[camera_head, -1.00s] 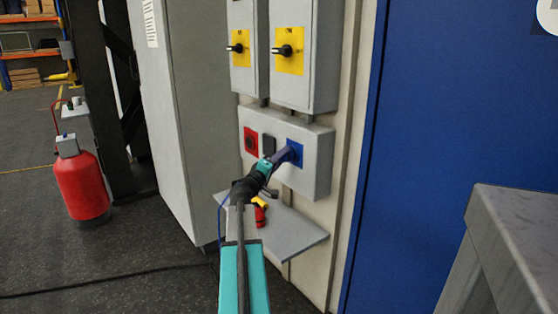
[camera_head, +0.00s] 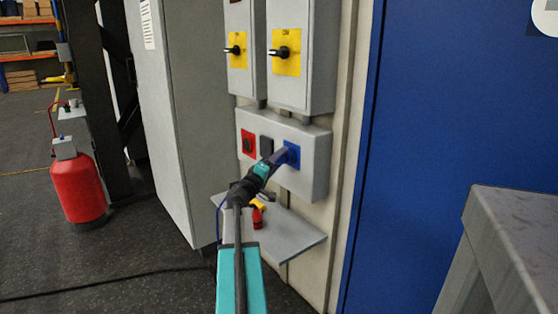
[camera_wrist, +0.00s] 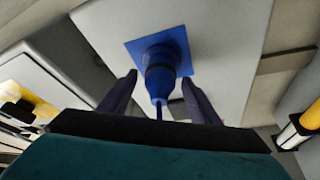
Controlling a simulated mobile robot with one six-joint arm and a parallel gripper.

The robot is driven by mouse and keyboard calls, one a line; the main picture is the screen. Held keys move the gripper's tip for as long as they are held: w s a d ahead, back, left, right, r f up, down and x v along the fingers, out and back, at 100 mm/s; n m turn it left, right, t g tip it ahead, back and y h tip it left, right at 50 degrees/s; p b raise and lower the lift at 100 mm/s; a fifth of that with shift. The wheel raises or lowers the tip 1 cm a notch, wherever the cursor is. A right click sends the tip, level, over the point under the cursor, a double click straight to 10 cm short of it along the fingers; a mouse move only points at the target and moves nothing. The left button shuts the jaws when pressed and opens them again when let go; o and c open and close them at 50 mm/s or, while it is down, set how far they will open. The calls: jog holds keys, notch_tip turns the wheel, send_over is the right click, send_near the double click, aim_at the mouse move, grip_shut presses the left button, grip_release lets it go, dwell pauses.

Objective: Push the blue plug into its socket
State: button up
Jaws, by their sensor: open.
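The blue plug (camera_wrist: 160,82) is at the blue socket (camera_wrist: 132,48) on the grey socket box in the wrist view, lined up with it and seeming to sit in it. Its cable hangs from its back end. My gripper (camera_wrist: 160,95) is open, with one dark finger on each side of the plug and gaps between. In the head view my gripper (camera_head: 277,158) reaches the blue socket (camera_head: 293,154) at the right of the box and mostly hides the plug. How deep the plug sits cannot be told.
The socket box (camera_head: 314,170) also has a red socket (camera_head: 248,143) and a dark one (camera_head: 266,147). Below is a grey shelf (camera_head: 295,240) with a red plug (camera_head: 257,218) and something yellow. Two switch boxes with yellow plates (camera_head: 286,52) hang above. A grey block (camera_head: 510,240) stands at right.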

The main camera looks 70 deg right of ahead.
jog(key=v, duration=1.3)
jog(key=shift+w+r, duration=0.1)
dwell(0.3)
